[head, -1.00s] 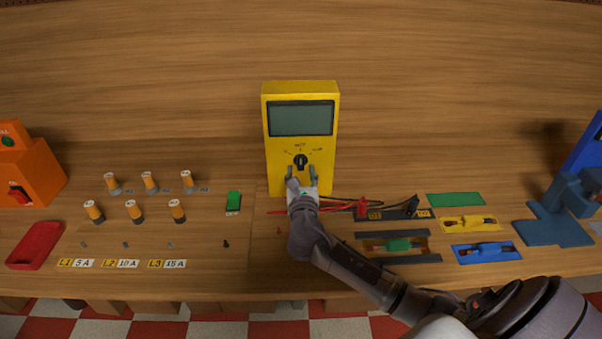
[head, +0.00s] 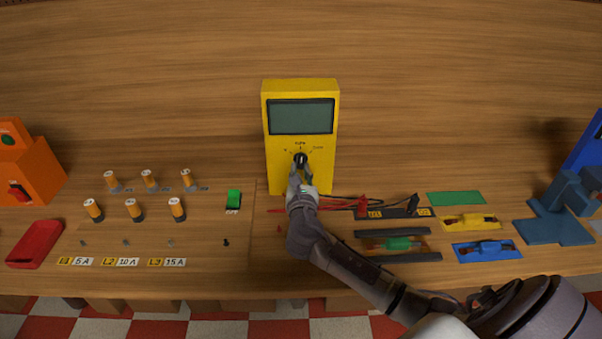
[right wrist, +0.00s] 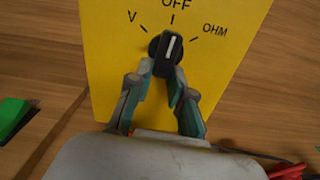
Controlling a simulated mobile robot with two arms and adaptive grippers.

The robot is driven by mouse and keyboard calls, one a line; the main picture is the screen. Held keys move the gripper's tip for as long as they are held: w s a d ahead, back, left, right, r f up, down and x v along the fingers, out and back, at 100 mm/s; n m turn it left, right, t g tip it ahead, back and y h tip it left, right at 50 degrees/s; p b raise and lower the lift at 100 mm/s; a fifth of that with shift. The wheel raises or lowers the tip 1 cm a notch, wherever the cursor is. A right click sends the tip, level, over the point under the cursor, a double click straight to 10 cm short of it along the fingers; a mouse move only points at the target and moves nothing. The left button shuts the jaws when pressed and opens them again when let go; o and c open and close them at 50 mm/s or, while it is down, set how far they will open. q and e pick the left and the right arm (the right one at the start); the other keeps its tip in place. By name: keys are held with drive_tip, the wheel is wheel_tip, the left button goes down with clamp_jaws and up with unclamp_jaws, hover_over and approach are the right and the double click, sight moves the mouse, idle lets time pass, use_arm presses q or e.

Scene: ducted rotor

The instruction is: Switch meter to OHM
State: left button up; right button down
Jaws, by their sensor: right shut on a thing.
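The yellow meter (head: 273,165) stands upright at the back of the bench, its grey screen blank. Its black dial knob (head: 300,158) sits below the screen. In the right wrist view the marks V, OFF and OHM run left to right above the knob (right wrist: 172,47), and its white line points up at OFF. My right gripper (head: 301,170) reaches the knob from below. In the right wrist view its fingertips (right wrist: 165,68) are closed on the knob's lower part, one each side. My left gripper is not in view.
Red and black test leads (head: 340,205) lie just right of my right gripper. Coloured parts and a blue stand (head: 545,230) are at the right. The wood behind the meter is clear.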

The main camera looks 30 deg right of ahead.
drive_tip(key=shift+w+a+r+m+b, duration=0.2)
drive_tip(key=shift+m+b, duration=0.3)
drive_tip(key=shift+m, duration=1.15)
drive_tip(key=shift+w+a+r+m+b, duration=0.1)
drive_tip(key=shift+a+m+b, duration=0.25)
drive_tip(key=shift+m, duration=1.25)
drive_tip(key=shift+w+a+r+m+b, duration=0.1)
drive_tip(key=shift+m+b, duration=0.5)
drive_tip(key=shift+m, duration=1.05)
drive_tip(key=c, duration=1)
unclamp_jaws()
drive_tip(key=shift+c, duration=0.2)
drive_tip(key=v, duration=1.2)
